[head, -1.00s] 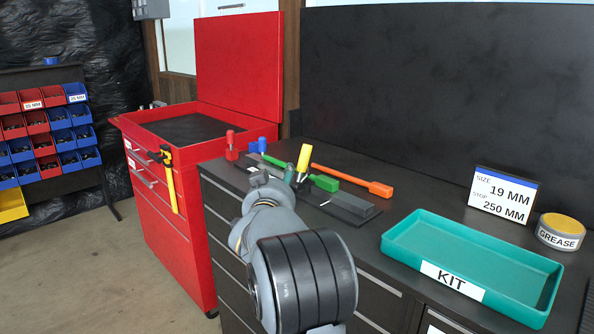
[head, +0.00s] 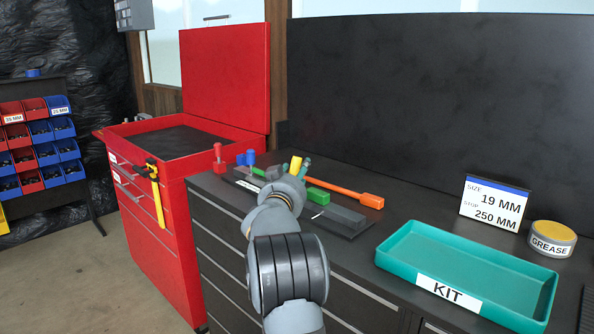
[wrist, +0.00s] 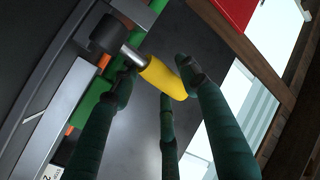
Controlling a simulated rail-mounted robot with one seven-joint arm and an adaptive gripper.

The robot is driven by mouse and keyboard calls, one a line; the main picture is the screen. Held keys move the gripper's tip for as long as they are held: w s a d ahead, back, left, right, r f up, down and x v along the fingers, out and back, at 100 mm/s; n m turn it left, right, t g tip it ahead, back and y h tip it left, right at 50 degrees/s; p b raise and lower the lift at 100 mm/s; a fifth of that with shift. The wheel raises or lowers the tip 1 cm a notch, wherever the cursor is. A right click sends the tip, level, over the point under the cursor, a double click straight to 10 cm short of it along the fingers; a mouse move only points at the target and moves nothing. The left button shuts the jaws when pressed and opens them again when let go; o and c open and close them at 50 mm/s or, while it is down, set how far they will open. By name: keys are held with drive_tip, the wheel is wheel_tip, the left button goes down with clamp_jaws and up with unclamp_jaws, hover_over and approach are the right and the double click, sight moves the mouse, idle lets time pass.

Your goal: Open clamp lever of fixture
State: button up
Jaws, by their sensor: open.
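The clamp lever's yellow handle (wrist: 165,78) sits on a short metal rod from a dark pivot block (wrist: 108,33) in the wrist view. My gripper (wrist: 158,90) has dark green fingers, spread apart on both sides of the yellow handle, close to it. Whether any finger touches it I cannot tell. In the head view the yellow handle (head: 295,165) stands upright, and my gripper's fingertips (head: 304,168) show beside it. The fixture (head: 342,219) is a dark grey base with green parts and an orange bar (head: 345,192); my arm hides part of it.
The fixture stands on a dark workbench. A red block (head: 219,160) and a blue block (head: 245,158) are at its left. A teal kit tray (head: 395,262), a size sign (head: 495,203) and a grease tin (head: 551,240) stand to the right. A red tool cabinet (head: 160,235) is at left.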

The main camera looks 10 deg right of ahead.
drive_tip(key=shift+w+d, duration=0.1)
drive_tip(key=shift+w, duration=0.15)
drive_tip(key=shift+c, duration=0.5)
clamp_jaws()
